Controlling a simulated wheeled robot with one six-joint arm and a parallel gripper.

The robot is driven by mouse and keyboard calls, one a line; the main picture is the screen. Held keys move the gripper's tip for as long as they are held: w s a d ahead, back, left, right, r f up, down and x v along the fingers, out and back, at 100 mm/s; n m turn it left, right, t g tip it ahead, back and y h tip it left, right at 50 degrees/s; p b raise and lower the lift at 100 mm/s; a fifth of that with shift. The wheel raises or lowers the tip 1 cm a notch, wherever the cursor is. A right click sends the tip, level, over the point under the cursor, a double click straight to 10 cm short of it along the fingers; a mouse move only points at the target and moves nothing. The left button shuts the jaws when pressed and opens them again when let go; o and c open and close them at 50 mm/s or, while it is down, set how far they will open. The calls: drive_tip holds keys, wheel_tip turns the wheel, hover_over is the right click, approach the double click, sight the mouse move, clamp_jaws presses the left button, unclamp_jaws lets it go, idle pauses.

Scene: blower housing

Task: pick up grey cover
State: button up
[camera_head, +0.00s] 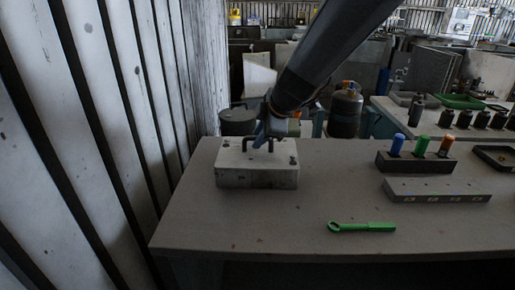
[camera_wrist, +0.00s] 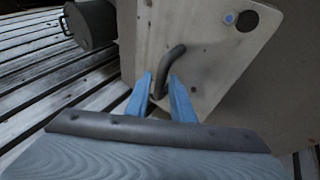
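The grey cover (camera_head: 235,160) is the light top of a squat box on the near-left part of the table, with a dark bar handle (camera_head: 258,138) on it. The cover lies flat. In the wrist view the cover (camera_wrist: 210,28) fills the upper middle, and its handle (camera_wrist: 172,63) runs down between the fingers. My gripper (camera_head: 262,139) is at the handle, reaching from above. In the wrist view my blue gripper fingers (camera_wrist: 161,77) stand apart on either side of the handle, with a small gap showing. Whether a finger touches the bar is unclear.
A green wrench (camera_head: 362,227) lies at the table front. A dark block (camera_head: 415,163) with blue, green and orange cylinders stands to the right, behind a grey bar (camera_head: 437,190). A dark tray (camera_head: 492,157) is at the far right. A ribbed wall (camera_head: 95,130) rises on the left.

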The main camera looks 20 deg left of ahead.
drive_tip(key=shift+w+a+f, duration=0.2)
drive_tip(key=shift+a+f, duration=0.1)
drive_tip(key=shift+f, duration=0.25)
drive_tip(key=shift+c, duration=0.5)
clamp_jaws()
drive_tip(key=shift+r, duration=0.15)
wheel_tip(320, 180, up, 36)
drive_tip(key=p, duration=0.3)
drive_tip(key=shift+p, duration=0.4)
